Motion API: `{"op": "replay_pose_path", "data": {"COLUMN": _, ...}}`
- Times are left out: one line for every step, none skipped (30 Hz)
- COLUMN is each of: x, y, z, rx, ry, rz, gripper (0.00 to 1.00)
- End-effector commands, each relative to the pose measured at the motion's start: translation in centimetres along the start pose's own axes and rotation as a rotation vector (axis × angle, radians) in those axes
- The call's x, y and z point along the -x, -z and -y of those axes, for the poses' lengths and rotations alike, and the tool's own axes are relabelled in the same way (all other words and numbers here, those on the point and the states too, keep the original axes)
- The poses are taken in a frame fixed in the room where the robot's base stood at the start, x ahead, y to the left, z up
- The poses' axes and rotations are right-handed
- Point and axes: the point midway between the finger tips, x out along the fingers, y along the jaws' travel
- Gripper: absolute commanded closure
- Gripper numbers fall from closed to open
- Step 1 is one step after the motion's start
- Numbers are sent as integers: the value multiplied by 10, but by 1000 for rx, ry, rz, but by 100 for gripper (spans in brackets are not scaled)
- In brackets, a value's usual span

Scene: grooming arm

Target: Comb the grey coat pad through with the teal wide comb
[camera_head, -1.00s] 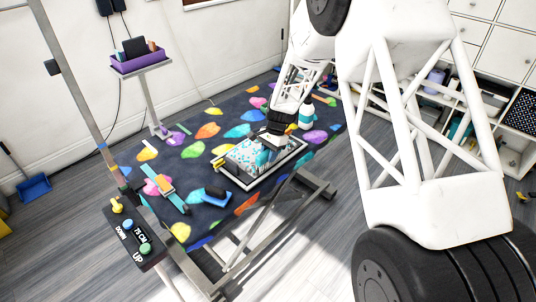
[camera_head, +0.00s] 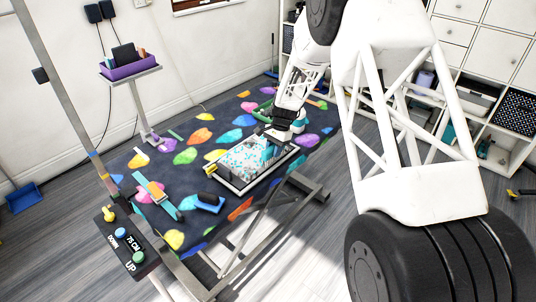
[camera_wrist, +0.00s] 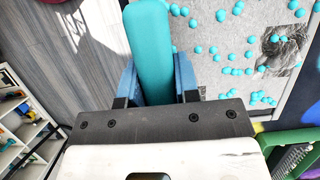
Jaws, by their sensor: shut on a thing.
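My gripper (camera_head: 272,134) is over the far right end of the framed grey coat pad (camera_head: 240,161). In the wrist view, its blue fingers (camera_wrist: 156,84) are shut on the teal wide comb (camera_wrist: 148,35), whose smooth teal handle points away from the palm. The comb's teeth are hidden, and I cannot tell whether they touch the pad. The grey pad (camera_wrist: 208,68) shows beside the comb in the wrist view, with many round teal bits and a dark furry patch (camera_wrist: 285,42) on it.
The pad's tray lies on a dark table mat (camera_head: 180,178) with coloured prints. A blue-and-black brush (camera_head: 209,203) and a strap-like tool (camera_head: 157,196) lie at the left. A green toothed tool (camera_wrist: 293,155) is at the wrist view's lower right.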

Motion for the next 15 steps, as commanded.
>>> {"op": "replay_pose_path", "data": {"x": 1, "y": 6, "z": -1, "rx": -1, "ry": -1, "rz": 1, "gripper": 100}}
{"op": "replay_pose_path", "data": {"x": 2, "y": 9, "z": -1, "rx": -1, "ry": -1, "rz": 1, "gripper": 100}}
{"op": "replay_pose_path", "data": {"x": 3, "y": 13, "z": -1, "rx": -1, "ry": -1, "rz": 1, "gripper": 100}}
{"op": "replay_pose_path", "data": {"x": 4, "y": 15, "z": -1, "rx": -2, "ry": -1, "rz": 1, "gripper": 100}}
{"op": "replay_pose_path", "data": {"x": 5, "y": 18, "z": -1, "rx": -2, "ry": -1, "rz": 1, "gripper": 100}}
{"op": "replay_pose_path", "data": {"x": 6, "y": 20, "z": -1, "rx": -2, "ry": -1, "rz": 0, "gripper": 100}}
{"op": "replay_pose_path", "data": {"x": 7, "y": 22, "z": -1, "rx": -2, "ry": -1, "rz": 0, "gripper": 100}}
{"op": "replay_pose_path", "data": {"x": 7, "y": 23, "z": -1, "rx": -2, "ry": -1, "rz": 0, "gripper": 100}}
{"op": "replay_pose_path", "data": {"x": 8, "y": 24, "z": -1, "rx": -2, "ry": -1, "rz": 0, "gripper": 100}}
{"op": "replay_pose_path", "data": {"x": 8, "y": 24, "z": -1, "rx": -2, "ry": -1, "rz": 1, "gripper": 100}}
{"op": "replay_pose_path", "data": {"x": 8, "y": 25, "z": -1, "rx": -1, "ry": -1, "rz": 1, "gripper": 100}}
{"op": "replay_pose_path", "data": {"x": 8, "y": 25, "z": -1, "rx": -1, "ry": -1, "rz": 1, "gripper": 100}}
{"op": "replay_pose_path", "data": {"x": 7, "y": 25, "z": -1, "rx": -1, "ry": -1, "rz": 1, "gripper": 100}}
{"op": "replay_pose_path", "data": {"x": 7, "y": 24, "z": -1, "rx": -1, "ry": -1, "rz": 1, "gripper": 100}}
{"op": "replay_pose_path", "data": {"x": 7, "y": 24, "z": -1, "rx": -1, "ry": -1, "rz": 1, "gripper": 100}}
